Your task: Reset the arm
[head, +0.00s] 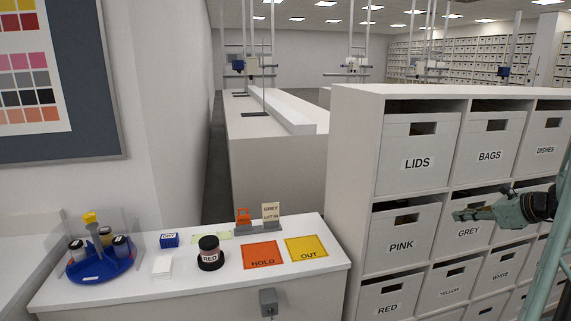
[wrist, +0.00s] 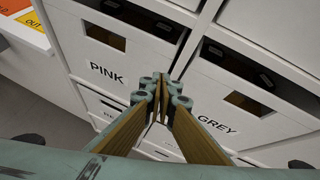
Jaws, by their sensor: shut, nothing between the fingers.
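My gripper (head: 468,214) is at the right in the head view, in front of the shelf unit near the box labelled GREY (head: 470,229). In the wrist view my gripper (wrist: 162,118) is shut, with its fingertips together and nothing between them. Behind the fingers, the PINK box (wrist: 112,66) is on the left and the GREY box (wrist: 222,124) on the right. My gripper appears apart from both boxes.
The shelf unit (head: 358,92) fills the right side with labelled boxes. A white counter (head: 190,279) holds a jar labelled RED (head: 210,254), an orange HOLD mat (head: 262,255), a yellow OUT mat (head: 306,248) and a blue carousel (head: 100,267) with several jars.

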